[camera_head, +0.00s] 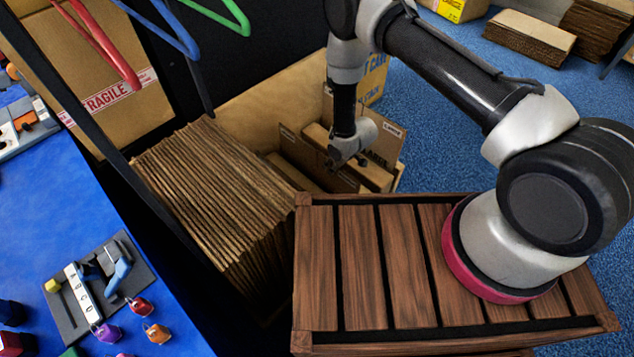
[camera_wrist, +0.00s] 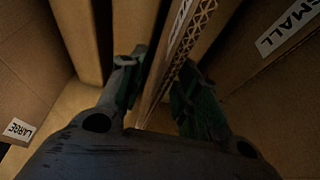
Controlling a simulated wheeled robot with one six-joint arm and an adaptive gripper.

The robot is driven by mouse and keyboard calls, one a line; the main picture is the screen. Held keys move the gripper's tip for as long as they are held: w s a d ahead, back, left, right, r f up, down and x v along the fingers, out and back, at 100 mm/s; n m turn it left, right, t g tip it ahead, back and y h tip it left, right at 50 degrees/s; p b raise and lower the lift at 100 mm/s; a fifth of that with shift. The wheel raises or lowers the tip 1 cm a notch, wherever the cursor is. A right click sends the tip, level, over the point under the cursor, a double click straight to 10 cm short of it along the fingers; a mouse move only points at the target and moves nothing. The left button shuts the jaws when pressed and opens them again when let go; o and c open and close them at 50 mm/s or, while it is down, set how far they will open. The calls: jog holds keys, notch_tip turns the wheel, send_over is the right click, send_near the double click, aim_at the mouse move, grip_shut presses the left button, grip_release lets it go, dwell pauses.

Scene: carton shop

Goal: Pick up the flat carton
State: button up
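In the wrist view a thin flat carton (camera_wrist: 182,55) stands on edge, its corrugated edge towards the camera and part of a white label showing. My gripper (camera_wrist: 160,92) has one finger on each side of it. The fingers look spread wider than the carton, with a narrow gap on the left; contact on the right is unclear. In the head view my gripper (camera_head: 343,162) points down into the carton bin (camera_head: 275,88), among upright cardboard panels (camera_head: 318,158). The fingertips are partly hidden there.
Other cartons flank the fingers, one labelled SMALL (camera_wrist: 284,28) and one LARGE (camera_wrist: 18,130). A dense stack of cardboard (camera_head: 208,185) stands left of the bin. A slatted wooden crate (camera_head: 362,262) is in front. A blue table (camera_head: 60,190) holds padlocks and tools.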

jog(key=x, duration=0.4)
jog(key=shift+w+a+f, duration=0.15)
jog(key=shift+a+f, duration=0.15)
jog(key=shift+a, duration=0.05)
grip_shut()
